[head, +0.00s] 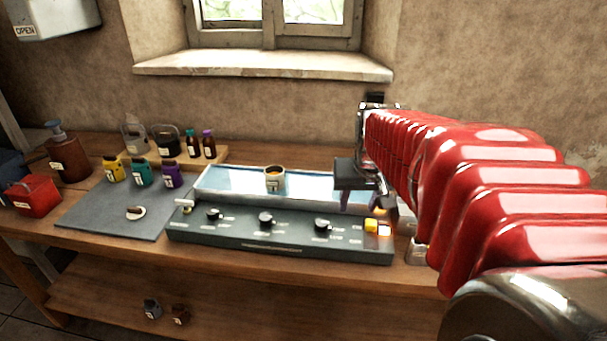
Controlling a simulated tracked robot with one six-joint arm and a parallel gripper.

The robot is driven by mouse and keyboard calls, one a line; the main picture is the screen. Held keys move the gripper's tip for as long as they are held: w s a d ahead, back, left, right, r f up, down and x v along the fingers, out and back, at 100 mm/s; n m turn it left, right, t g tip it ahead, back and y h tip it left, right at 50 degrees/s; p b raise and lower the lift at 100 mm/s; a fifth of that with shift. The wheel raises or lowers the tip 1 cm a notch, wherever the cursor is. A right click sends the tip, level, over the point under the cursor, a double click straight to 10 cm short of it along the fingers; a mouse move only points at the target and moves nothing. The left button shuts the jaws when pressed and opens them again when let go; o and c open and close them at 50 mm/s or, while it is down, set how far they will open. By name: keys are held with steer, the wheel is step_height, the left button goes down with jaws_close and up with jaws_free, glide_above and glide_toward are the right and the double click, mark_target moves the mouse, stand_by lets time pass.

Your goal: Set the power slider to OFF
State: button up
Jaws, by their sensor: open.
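A dark grey control panel (262,240) lies along the front of a shallow tray on the bench. A small white handle (184,204) stands at its left end. It may be the power slider, but it is too small to be sure, and I cannot read its position. My gripper (366,203) is open and empty, pointing down above the right end of the panel, well to the right of the white handle. Its fingers are near two lit yellow-orange buttons (372,225), apart from them as far as I can tell. My red arm hides the bench's right side.
Black knobs (265,219) line the panel. A labelled cup (275,179) stands in the tray (225,181). Left are a grey mat (92,217), yellow, teal and purple jars (142,173), a red container (32,197) and a pump bottle (68,157). A window sill is behind.

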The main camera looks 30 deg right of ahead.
mark_target(372, 223)
steer(key=d+f+m, duration=0.1)
steer(key=d, duration=0.6)
steer(key=shift+w+f, duration=0.2)
steer(key=shift+w, duration=0.05)
steer(key=x, duration=1.3)
steer(key=shift+d+f, duration=0.2)
steer(key=shift+f, duration=0.2)
steer(key=shift+c, duration=0.7)
jaws_close()
